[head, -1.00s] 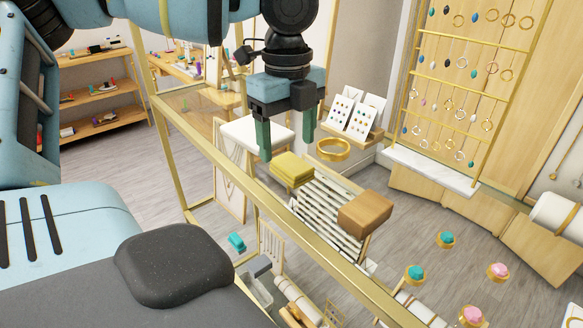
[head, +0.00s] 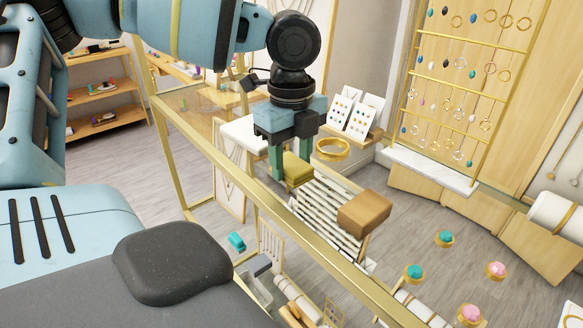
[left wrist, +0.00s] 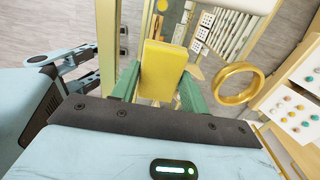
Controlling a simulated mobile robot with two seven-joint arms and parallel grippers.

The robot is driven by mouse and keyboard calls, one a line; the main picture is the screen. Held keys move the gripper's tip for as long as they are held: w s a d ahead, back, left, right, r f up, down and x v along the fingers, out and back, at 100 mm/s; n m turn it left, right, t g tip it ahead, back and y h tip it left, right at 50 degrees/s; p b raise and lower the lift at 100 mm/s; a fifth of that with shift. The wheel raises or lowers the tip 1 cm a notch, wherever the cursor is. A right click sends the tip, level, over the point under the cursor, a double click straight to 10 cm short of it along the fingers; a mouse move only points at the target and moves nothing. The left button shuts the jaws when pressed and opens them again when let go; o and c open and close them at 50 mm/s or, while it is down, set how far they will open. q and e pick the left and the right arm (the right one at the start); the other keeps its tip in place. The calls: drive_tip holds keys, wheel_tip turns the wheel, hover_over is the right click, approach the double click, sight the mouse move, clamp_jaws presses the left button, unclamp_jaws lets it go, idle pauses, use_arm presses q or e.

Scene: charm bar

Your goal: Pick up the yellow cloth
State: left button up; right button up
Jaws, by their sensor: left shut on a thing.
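The yellow cloth (head: 298,170) is a small, thick folded block at the far end of the white slatted display (head: 320,208). My left gripper (head: 290,168) points down over it, with its green fingers on either side, shut on it. In the left wrist view the cloth (left wrist: 162,70) sits between the two green fingers (left wrist: 159,90). I cannot tell whether its underside touches the surface below. My right gripper is not in view.
A brown block (head: 365,213) rests at the near end of the slatted display. A gold ring (head: 332,149) is close to the right of the gripper. A gold rail (head: 285,215) crosses in front. Ring stands with teal stones (head: 445,238) lie to the right.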

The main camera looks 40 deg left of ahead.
sight(288, 165)
use_arm(q)
drive_tip(key=shift+r, duration=0.1)
